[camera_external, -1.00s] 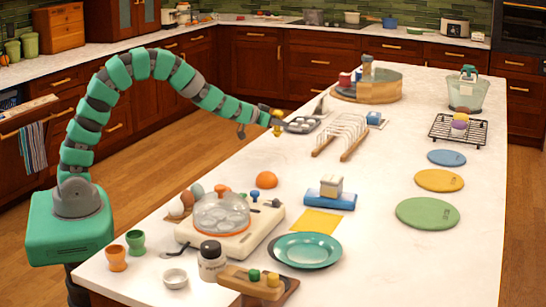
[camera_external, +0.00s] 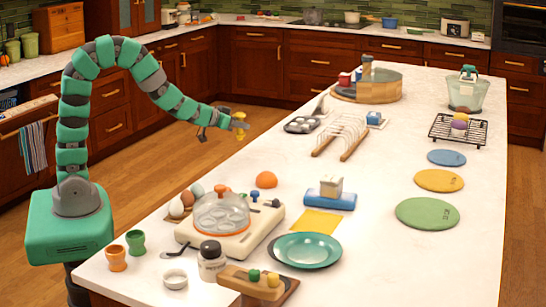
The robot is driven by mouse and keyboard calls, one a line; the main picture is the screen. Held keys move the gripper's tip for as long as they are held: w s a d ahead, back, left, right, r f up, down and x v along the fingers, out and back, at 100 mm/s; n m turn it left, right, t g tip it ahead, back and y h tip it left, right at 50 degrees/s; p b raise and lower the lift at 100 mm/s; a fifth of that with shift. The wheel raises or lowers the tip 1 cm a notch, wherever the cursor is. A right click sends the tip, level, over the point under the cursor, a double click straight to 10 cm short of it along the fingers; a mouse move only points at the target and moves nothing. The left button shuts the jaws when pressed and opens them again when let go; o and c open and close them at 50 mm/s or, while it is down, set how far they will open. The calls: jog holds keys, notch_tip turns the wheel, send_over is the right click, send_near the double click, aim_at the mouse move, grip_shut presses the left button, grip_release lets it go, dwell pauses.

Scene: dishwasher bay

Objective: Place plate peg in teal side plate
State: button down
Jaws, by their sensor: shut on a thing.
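The teal side plate (camera_external: 306,250) lies flat and empty near the front of the white island counter. My gripper (camera_external: 238,123) is up at the counter's left edge, far behind and to the left of the plate. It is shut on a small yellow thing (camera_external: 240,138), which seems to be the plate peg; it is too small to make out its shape. The fingers are hard to separate from it at this size.
A white cooker with a clear dome (camera_external: 221,212), eggs and an orange ball (camera_external: 266,179) stand left of the plate. A blue block (camera_external: 331,199) and yellow cloth (camera_external: 308,222) lie behind it. A metal cup tray (camera_external: 301,125) and white rack (camera_external: 342,135) are farther back.

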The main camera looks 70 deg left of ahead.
jog(key=shift+s, duration=0.3)
jog(key=shift+w, duration=0.1)
